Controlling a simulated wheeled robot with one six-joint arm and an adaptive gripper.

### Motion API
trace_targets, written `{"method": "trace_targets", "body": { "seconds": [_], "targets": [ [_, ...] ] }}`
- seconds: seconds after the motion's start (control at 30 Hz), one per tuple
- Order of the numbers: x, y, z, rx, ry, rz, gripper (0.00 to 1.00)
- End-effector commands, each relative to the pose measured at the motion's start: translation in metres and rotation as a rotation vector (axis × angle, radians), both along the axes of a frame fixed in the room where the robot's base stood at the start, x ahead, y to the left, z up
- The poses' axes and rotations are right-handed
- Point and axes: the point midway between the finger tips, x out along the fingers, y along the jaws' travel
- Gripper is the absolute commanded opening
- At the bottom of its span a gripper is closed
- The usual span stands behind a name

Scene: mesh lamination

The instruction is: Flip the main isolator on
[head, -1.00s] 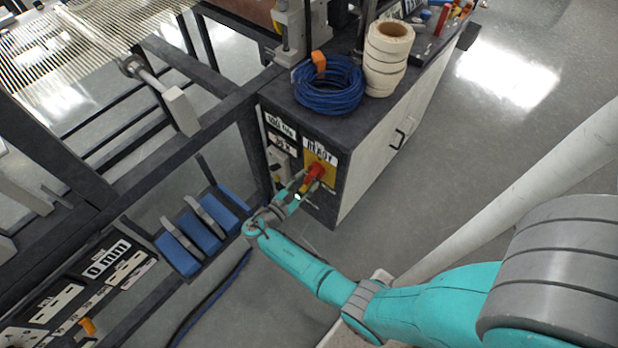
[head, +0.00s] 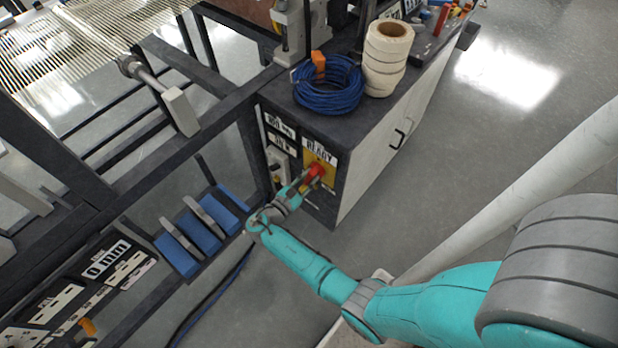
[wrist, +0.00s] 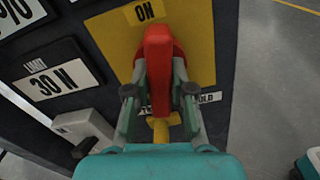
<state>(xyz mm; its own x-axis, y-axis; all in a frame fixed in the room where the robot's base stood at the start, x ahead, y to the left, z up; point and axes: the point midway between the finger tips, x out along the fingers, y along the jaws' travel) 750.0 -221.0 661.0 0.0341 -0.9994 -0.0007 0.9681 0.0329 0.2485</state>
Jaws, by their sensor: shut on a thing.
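The main isolator is a red handle (head: 317,171) on a yellow plate (head: 325,163) at the end panel of the dark bench cabinet. In the wrist view the red handle (wrist: 158,75) stands roughly upright, its top towards the "ON" label (wrist: 149,12) on the yellow plate (wrist: 200,48). My gripper (head: 308,184) is at the panel. In the wrist view my gripper (wrist: 158,95) has a finger on each side of the red handle and is shut on it. The handle's lower part and the lower label are partly hidden by the fingers.
A grey lever switch (wrist: 88,128) sits left of the yellow plate, close to my gripper. A "30 N" label (wrist: 58,80) is above it. Blue cable coil (head: 328,85) and white tape rolls (head: 387,58) sit on the cabinet top. Open floor lies to the right.

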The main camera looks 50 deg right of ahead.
Motion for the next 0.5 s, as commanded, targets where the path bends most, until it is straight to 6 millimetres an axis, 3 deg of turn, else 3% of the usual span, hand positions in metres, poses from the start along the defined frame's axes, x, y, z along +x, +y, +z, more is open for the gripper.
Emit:
{"method": "trace_targets", "body": {
  "seconds": [0.3, 0.5],
  "targets": [
    [0.0002, 0.0001, -0.0003, -0.009, 0.235, 0.000, 0.00],
    [0.0003, 0.0002, -0.0002, -0.010, 0.269, 0.000, 0.00]
  ]
}}
